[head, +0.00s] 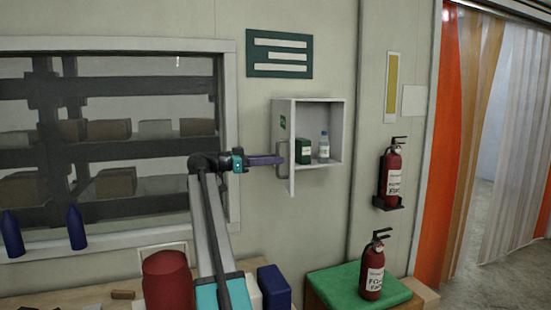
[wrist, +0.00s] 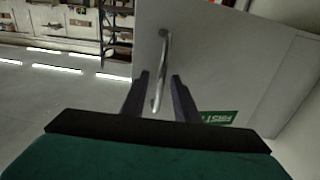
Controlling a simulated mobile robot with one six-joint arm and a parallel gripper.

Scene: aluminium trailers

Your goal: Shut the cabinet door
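The white wall cabinet (head: 336,128) stands open, with a dark green box (head: 303,151) and a small white bottle with a blue cap (head: 324,146) inside. Its door (head: 291,178) is swung out from the left side and shows nearly edge-on. The door also fills much of the wrist view (wrist: 215,65), with part of a green first-aid label (wrist: 217,117). My gripper (head: 279,159) is at the door's outer face. In the wrist view its two fingers (wrist: 161,76) are apart, on either side of the metal handle (wrist: 164,52), with gaps visible between fingers and bar.
A fire extinguisher (head: 393,175) hangs on the wall to the right. Another (head: 373,270) stands on a green-topped box (head: 331,284) below. A window (head: 110,145) is at left, with blue bottles (head: 76,228) in front. A red cylinder (head: 170,282) stands on the bench.

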